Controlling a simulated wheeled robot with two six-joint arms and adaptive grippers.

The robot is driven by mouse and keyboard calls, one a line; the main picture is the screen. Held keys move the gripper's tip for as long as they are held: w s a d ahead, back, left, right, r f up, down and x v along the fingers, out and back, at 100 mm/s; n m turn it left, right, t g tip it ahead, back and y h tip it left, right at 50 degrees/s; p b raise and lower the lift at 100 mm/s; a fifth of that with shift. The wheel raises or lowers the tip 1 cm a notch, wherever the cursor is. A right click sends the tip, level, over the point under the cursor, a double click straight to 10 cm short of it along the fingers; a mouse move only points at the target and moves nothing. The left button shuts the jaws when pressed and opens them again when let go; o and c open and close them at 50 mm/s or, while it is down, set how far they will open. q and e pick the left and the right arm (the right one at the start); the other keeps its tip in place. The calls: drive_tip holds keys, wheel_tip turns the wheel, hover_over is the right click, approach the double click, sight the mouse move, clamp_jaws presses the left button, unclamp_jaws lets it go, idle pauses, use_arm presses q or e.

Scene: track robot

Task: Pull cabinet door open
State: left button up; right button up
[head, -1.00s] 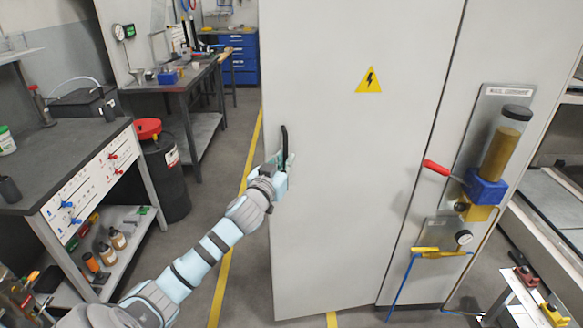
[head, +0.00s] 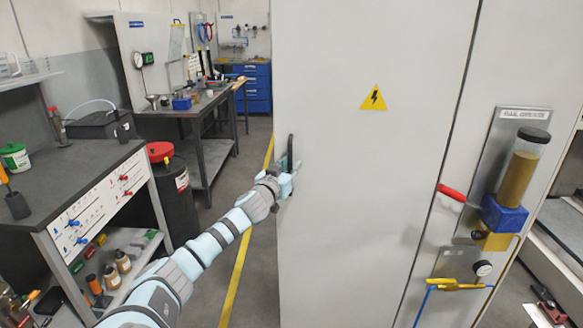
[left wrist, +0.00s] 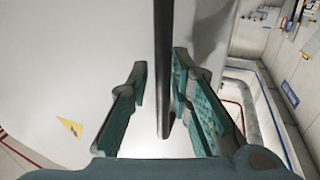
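The tall pale grey cabinet door (head: 350,220), with a yellow warning triangle (head: 373,97), fills the middle of the head view. Its dark upright handle (head: 291,147) is near the door's left edge. My left gripper (head: 286,178) is at the lower part of this handle. In the left wrist view the handle (left wrist: 163,70) runs between the two fingers of my left gripper (left wrist: 160,82). The fingers stand apart, with a visible gap on the left of the handle and a narrower one on the right. My right gripper is not in view.
A workbench (head: 85,165) stands at left, with a black bin (head: 178,205) with a red lid beside it. A red lever (head: 451,193) and a yellow-filled cylinder (head: 518,170) are on the panel right of the door. Floor with a yellow line (head: 240,255) is clear left of the door.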

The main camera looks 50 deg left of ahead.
use_arm(q)
drive_tip(key=shift+s, duration=0.3)
drive_tip(key=v, duration=0.7)
drive_tip(key=shift+w+d, duration=0.1)
drive_tip(key=shift+d, duration=0.05)
